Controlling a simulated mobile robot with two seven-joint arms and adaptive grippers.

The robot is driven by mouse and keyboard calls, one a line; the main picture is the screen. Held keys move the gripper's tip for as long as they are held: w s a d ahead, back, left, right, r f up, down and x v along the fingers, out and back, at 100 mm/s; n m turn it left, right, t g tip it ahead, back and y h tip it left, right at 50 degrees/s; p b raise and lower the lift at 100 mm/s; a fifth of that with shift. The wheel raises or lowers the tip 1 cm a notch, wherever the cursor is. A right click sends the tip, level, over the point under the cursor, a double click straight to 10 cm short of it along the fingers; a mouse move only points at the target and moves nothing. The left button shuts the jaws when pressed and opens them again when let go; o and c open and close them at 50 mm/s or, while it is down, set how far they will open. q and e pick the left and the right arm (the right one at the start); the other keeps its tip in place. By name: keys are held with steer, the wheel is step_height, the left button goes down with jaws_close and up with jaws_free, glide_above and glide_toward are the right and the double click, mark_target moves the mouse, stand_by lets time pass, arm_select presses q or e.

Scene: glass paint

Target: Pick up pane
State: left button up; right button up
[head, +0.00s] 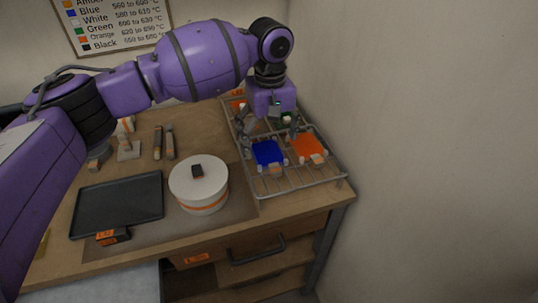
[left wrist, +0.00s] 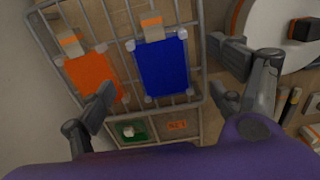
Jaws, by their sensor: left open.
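A wire rack (head: 272,187) holds small square glass panes. A blue pane (head: 268,153) lies at the front left of the rack and an orange pane (head: 308,146) at its right. A green pane (head: 287,119) is behind them, partly hidden by my gripper. In the left wrist view the blue pane (left wrist: 163,66), the orange pane (left wrist: 92,77) and the green pane (left wrist: 130,132) show, with small clips at the blue and orange panes' corners. My left gripper (head: 271,138) is open and empty above the rack, its fingers spread wide. My right gripper is not in view.
A round white pot (head: 199,186) with a dark knob stands left of the rack. A dark tray (head: 118,203) lies further left. Wooden-handled tools (head: 164,143) lie behind. The wall (head: 430,150) closes off the right side, close to the rack.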

mark_target(269, 154)
arm_select(q)
steer(key=f, duration=0.4)
steer(key=shift+w+a, duration=0.15)
steer(key=shift+w, duration=0.05)
steer(key=shift+s, duration=0.1)
steer(key=c, duration=1.3)
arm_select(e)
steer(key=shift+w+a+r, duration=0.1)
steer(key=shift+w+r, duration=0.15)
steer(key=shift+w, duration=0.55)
